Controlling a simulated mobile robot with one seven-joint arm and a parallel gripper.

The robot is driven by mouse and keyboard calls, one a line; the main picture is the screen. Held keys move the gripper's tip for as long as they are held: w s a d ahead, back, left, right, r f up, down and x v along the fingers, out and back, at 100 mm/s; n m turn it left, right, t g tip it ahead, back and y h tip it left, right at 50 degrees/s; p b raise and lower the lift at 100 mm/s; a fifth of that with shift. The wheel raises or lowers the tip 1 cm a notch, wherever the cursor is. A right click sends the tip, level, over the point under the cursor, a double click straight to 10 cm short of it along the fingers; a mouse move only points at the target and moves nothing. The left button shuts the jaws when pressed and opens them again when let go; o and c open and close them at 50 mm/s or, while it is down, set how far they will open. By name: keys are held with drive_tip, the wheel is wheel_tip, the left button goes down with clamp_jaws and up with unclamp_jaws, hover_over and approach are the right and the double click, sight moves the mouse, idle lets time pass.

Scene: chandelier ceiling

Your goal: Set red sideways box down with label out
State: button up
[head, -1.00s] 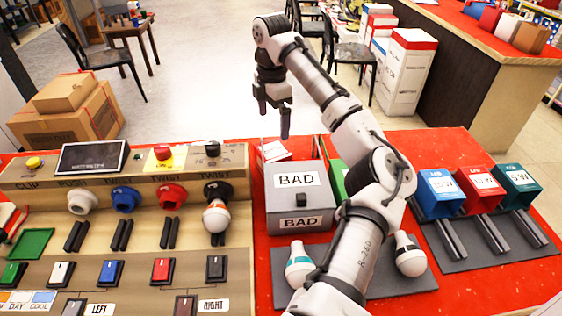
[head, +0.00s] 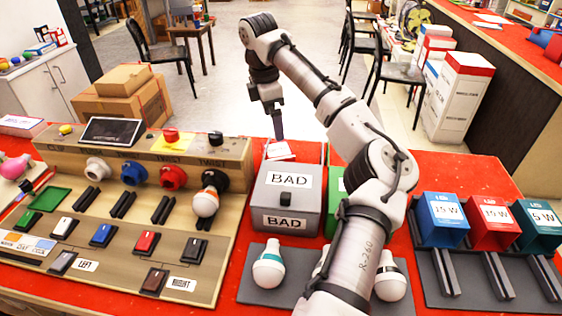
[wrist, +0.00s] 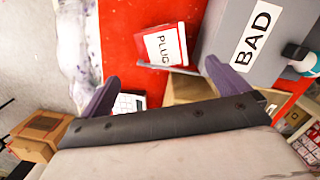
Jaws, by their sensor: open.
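A red box with a white 19 W label (head: 491,220) stands between a blue box (head: 442,218) and a teal box (head: 541,225) at the right of the head view. A small red-and-white box or card labelled PLUG (wrist: 165,46) lies on the red surface beside the grey BAD box (wrist: 245,45); it also shows behind the BAD box in the head view (head: 279,151). I cannot tell which red box the task means. My gripper (head: 272,118) is open and empty, fingers pointing down behind the BAD box. Its purple fingers show apart in the wrist view (wrist: 163,90).
A wooden panel with sockets and switches (head: 125,205) fills the left. Bulbs (head: 268,265) stand on a grey mat in front of the BAD box. A green box (head: 337,190) is partly behind my arm. Cardboard boxes (head: 120,95) and chairs stand on the floor beyond.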

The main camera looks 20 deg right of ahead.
sight(277, 148)
drive_tip(key=f, duration=0.5)
drive_tip(key=d+f, duration=0.1)
drive_tip(key=f, duration=0.2)
drive_tip(key=shift+s+d+f+p, duration=0.15)
drive_tip(key=shift+f+p, duration=0.2)
drive_tip(key=shift+f, duration=1.05)
drive_tip(key=shift+s+f+p, duration=0.1)
drive_tip(key=shift+f+p, duration=0.2)
drive_tip(key=shift+f, duration=1.1)
drive_tip(key=c, duration=1.1)
drive_tip(key=shift+r, duration=0.15)
drive_tip(key=shift+c, duration=0.2)
